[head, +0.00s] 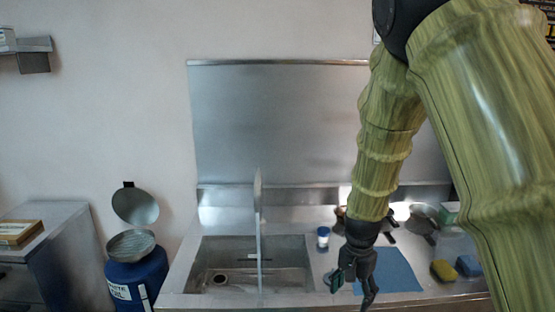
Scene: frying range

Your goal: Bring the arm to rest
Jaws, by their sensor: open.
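My arm comes down from the upper right of the head view, and its green links hide part of the counter and backsplash. My gripper (354,287) hangs fingers down over the front of the steel counter (195,303), right of the sink. Its fingers are apart and I see nothing held between them. It is in front of the left edge of a blue mat (398,271). Whether the fingertips touch anything below is unclear.
A small blue jar (323,237), yellow sponge (444,270), blue sponge (468,265) and pan (422,219) stand nearby. A blue drum (140,277) with a raised lid (135,206) is left.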

